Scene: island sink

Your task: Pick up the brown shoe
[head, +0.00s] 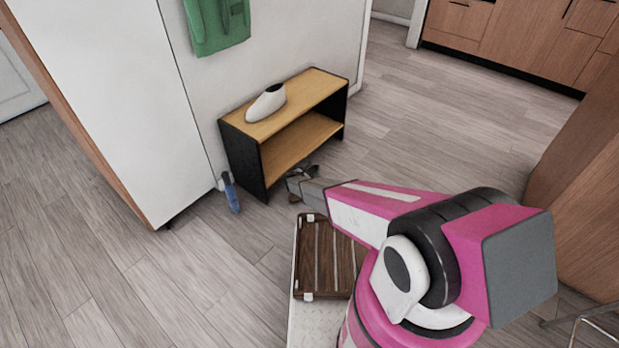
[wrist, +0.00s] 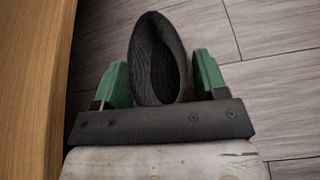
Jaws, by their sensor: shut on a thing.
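A dark grey-brown shoe (wrist: 158,62), which I take for the brown shoe, stands between my gripper's green fingertips in the wrist view, its opening facing the camera. My gripper (wrist: 160,85) is shut on it. Part of the shoe is hidden behind the gripper's dark crossbar.
A wooden shelf unit (head: 302,142) with black sides stands against the wall, close to my gripper. A white shoe (head: 266,103) lies on its top. A blue object (head: 231,192) lies on the floor to the left. Open floor (head: 425,125) extends right.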

